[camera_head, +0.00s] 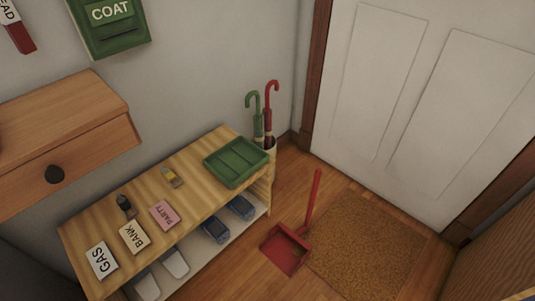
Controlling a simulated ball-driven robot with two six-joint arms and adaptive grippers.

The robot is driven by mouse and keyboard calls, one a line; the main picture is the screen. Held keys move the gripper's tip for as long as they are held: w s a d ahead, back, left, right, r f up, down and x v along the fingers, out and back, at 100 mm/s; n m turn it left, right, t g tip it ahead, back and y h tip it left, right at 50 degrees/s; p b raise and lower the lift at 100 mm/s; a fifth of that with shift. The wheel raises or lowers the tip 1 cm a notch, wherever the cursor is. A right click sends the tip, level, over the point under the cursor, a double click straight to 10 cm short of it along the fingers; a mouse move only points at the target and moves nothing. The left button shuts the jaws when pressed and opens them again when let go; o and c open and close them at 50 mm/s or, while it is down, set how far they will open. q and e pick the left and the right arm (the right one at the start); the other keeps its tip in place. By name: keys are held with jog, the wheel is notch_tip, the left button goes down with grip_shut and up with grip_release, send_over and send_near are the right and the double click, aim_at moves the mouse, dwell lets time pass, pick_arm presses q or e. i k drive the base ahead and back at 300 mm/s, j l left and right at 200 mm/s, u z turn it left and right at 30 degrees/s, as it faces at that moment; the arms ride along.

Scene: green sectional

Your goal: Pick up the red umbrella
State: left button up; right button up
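The red umbrella (268,116) stands upright with its hooked handle at the top, in a pale umbrella stand (271,152) in the corner between the wall and the white door. A green umbrella (257,117) stands close beside it on the left, in the same stand. The lower parts of both umbrellas are hidden in the stand, and the stand is partly hidden behind the shoe bench. Neither my left nor my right gripper is in view.
A wooden shoe bench (190,188) with a green tray (234,163), cards and shoes stands in front of the stand. A red dustpan (286,249) with an upright handle sits on the floor by a brown doormat (360,245). A wooden drawer (66,158) juts out at left.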

aim_at(266, 111)
jog(key=u, duration=0.4)
jog(key=k+u, duration=0.15)
jog(key=u, duration=0.7)
jog(key=k+j+u, duration=0.1)
jog(key=u, duration=0.3)
jog(key=l+u, duration=0.15)
jog(key=l, duration=1.65)
jog(key=l+u, duration=0.2)
jog(key=l, duration=1.6)
jog(key=k, duration=0.1)
